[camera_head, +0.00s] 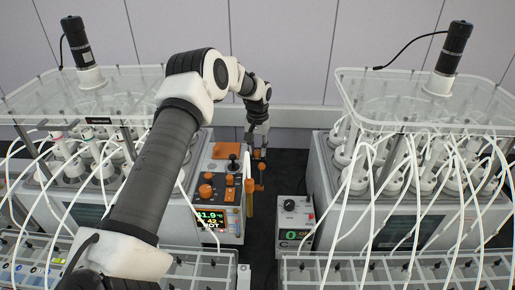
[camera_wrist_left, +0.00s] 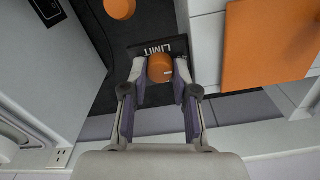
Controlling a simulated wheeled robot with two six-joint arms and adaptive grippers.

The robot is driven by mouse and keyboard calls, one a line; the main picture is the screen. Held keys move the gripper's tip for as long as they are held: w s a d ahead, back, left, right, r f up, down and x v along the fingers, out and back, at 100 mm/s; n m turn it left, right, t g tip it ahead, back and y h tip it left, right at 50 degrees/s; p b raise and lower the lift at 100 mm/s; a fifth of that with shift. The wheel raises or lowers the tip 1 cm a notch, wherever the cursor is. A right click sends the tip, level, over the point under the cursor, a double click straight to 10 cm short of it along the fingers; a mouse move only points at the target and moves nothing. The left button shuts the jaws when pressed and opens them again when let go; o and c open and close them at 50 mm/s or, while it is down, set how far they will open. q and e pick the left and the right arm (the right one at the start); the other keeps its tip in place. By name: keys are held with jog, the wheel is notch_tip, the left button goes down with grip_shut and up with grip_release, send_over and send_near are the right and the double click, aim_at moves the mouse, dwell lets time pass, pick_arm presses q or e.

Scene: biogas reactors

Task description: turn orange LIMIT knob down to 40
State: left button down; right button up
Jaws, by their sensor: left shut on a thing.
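The orange LIMIT knob (camera_wrist_left: 160,68) sits between the fingertips of my left gripper (camera_wrist_left: 160,80) in the left wrist view. The gripper is shut on it, one finger on each side. A small pale mark shows on the knob's face. A dark plate with the word LIMIT (camera_wrist_left: 164,49), seen upside down, lies right beside the knob. In the head view my left gripper (camera_head: 258,143) reaches down behind the control panel, and the knob is mostly hidden there. The panel's display (camera_head: 209,220) shows 41.9 °C and, below it, what looks like 42. My right gripper is in neither view.
Another orange round part (camera_wrist_left: 119,8) stands near the knob. An orange plate (camera_wrist_left: 272,45) lies to the right. Reactor racks with white tubes stand left (camera_head: 70,95) and right (camera_head: 425,100). A small grey box (camera_head: 295,222) with a black knob stands right of the panel.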

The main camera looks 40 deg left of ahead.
aim_at(258, 150)
pick_arm(q)
jog(key=shift+s+d+f+n, duration=0.1)
jog(key=shift+s+f+n, duration=0.05)
jog(key=shift+f+n, duration=0.15)
jog(key=c, duration=0.9)
grip_release()
jog(key=shift+w+r, duration=0.1)
jog(key=shift+w, duration=0.1)
jog(key=shift+r, duration=0.1)
jog(key=shift+r, duration=0.5)
notch_tip(258, 150, up, 7)
